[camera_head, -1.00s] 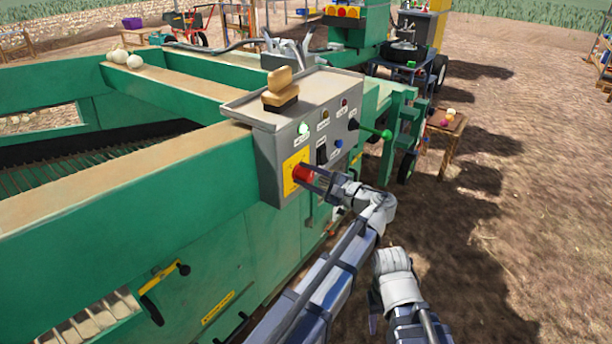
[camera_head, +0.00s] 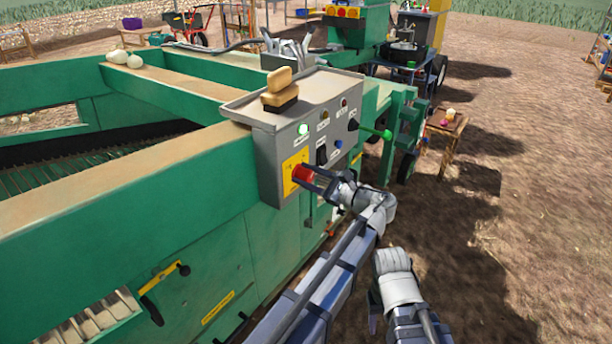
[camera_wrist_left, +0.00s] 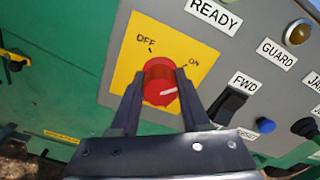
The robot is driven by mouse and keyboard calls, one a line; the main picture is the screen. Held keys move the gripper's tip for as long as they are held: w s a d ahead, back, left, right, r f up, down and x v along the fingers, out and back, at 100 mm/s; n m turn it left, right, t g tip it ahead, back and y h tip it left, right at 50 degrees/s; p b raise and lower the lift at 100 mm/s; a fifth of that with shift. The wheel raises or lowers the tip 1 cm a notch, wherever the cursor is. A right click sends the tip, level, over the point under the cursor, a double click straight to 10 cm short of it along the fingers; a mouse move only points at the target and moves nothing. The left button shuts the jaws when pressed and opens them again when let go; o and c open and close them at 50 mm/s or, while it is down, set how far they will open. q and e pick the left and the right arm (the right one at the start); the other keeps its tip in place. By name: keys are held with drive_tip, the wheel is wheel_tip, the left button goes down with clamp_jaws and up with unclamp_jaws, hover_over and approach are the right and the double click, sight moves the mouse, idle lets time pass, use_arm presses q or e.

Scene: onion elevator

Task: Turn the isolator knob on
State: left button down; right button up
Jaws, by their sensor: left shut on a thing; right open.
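The red isolator knob (camera_head: 302,174) sits on a yellow plate (camera_head: 290,184) on the front of the grey control box. My left gripper (camera_head: 308,179) is shut on it, a finger on each side. In the left wrist view the knob (camera_wrist_left: 159,82) stands between my fingertips, its white mark pointing right and slightly up, below the "ON" label (camera_wrist_left: 194,62). The "OFF" label (camera_wrist_left: 146,41) is at the upper left. My right gripper (camera_head: 373,312) is open and empty, low in the head view, away from the box.
A brush (camera_head: 280,90) lies on top. The green machine (camera_head: 120,240) fills the left; open dirt lies right.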

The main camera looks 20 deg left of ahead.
idle(0.3)
use_arm(q)
drive_tip(key=shift+c, duration=1.9)
unclamp_jaws()
drive_tip(key=shift+d, duration=0.1)
use_arm(e)
drive_tip(key=shift+d, duration=0.1)
